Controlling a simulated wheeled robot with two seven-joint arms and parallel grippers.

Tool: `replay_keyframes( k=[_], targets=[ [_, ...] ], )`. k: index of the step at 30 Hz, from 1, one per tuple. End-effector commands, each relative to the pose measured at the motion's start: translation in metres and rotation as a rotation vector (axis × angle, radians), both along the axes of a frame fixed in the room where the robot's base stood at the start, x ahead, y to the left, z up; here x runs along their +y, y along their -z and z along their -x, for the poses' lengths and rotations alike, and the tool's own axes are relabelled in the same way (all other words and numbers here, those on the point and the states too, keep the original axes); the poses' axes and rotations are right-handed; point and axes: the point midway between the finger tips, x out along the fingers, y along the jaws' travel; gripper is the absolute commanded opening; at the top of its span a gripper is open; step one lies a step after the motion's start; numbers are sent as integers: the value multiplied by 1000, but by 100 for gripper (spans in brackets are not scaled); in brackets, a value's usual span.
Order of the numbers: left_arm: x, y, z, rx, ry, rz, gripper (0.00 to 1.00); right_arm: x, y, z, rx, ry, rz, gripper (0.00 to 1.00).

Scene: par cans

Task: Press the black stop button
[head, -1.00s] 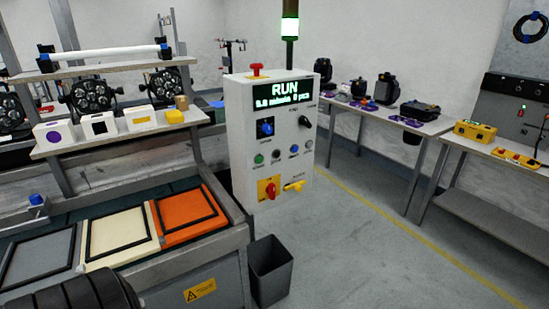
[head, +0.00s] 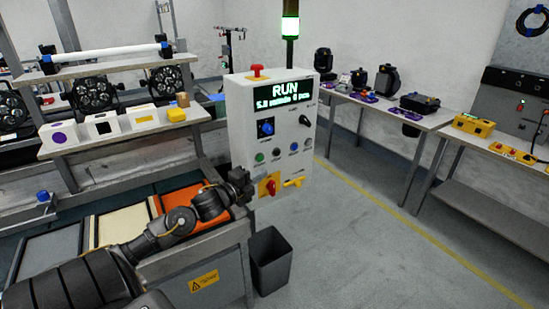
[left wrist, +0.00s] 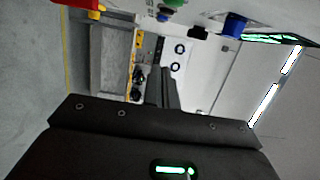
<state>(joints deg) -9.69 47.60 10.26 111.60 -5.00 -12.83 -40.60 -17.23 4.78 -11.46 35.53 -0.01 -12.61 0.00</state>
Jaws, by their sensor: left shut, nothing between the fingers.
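The white control cabinet (head: 240,120) stands in the middle of the head view, its display reading RUN. Its lower button row has a green button (head: 259,158), a small dark button (head: 277,153) that looks like the black stop button, and more buttons to the right. My left gripper (head: 243,180) is shut and empty, at the cabinet's lower left, below and left of the row; contact cannot be told. In the left wrist view, its fingers (left wrist: 162,90) point toward the panel, where a green button (left wrist: 172,3) shows at the top edge. My right gripper is out of view.
A red-and-yellow rotary switch (head: 270,185) and a yellow handle (head: 293,182) sit low on the panel. A blue selector (head: 266,128) and black knob (head: 305,120) are above the row. A dark bin (head: 270,262) stands below. Floor at right is clear.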

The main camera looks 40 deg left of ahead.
Motion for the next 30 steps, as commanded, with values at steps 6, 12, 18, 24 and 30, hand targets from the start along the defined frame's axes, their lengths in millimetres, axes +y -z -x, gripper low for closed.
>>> replay_keyframes(
  k=[6,12,18,24,30],
  targets=[
    [0,1,0,1,-1,2,0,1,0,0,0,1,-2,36],
    [1,-1,-12,-1,-3,4,0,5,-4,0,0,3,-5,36],
    [-1,-4,-47,-3,-4,6,0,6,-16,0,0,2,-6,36],
    [-3,-3,-90,-1,-5,8,0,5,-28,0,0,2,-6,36],
    [16,-1,-107,4,-5,3,0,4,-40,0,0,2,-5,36]
  ],
)
